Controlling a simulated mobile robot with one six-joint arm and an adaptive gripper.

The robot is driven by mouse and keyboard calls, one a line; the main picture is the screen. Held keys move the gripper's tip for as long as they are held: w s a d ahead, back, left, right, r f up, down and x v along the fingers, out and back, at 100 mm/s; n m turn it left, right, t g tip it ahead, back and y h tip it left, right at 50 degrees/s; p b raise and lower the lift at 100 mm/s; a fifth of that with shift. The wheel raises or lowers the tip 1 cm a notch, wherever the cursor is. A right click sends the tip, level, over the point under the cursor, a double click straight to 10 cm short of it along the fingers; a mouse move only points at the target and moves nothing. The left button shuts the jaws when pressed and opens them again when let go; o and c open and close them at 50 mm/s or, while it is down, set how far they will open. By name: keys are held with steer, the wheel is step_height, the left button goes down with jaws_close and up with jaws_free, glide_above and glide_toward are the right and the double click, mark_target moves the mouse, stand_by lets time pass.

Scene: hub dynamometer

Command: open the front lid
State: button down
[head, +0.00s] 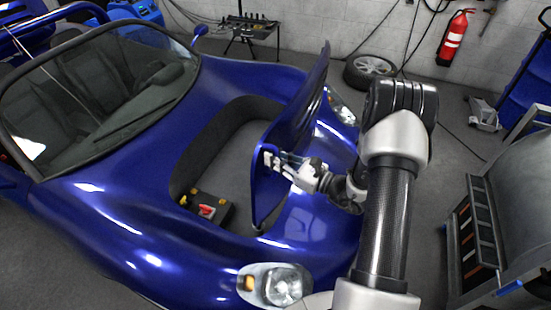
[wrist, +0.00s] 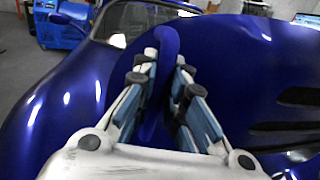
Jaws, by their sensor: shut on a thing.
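The front lid (head: 293,118) of the blue car stands raised and steeply tilted at the front side of the open compartment (head: 232,150). My gripper (head: 277,163) is shut on the lid near its lower left edge in the head view. In the wrist view, my gripper (wrist: 168,68) has its two fingers on either side of the blue lid edge (wrist: 167,42). The exact contact at the fingertips is partly hidden by the fingers.
A battery-like box with a red part (head: 207,207) sits in the compartment. The windshield (head: 105,90) is behind it. A grey machine (head: 510,210) stands at the right. A tire (head: 368,71) and a fire extinguisher (head: 454,38) are by the wall. Some floor between car and machine is clear.

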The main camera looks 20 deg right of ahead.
stand_by(0.3)
steer(key=w+a+f+g+h+p, duration=0.1)
steer(key=w+a+g+p, duration=0.1)
steer(key=w+a, duration=0.6)
steer(key=shift+w+a+f+n+h, duration=0.2)
steer(key=shift+w+a+n+h, duration=0.1)
steer(key=shift+h, duration=0.1)
steer(key=c, duration=1.6)
jaws_free()
steer(key=shift+r, duration=0.1)
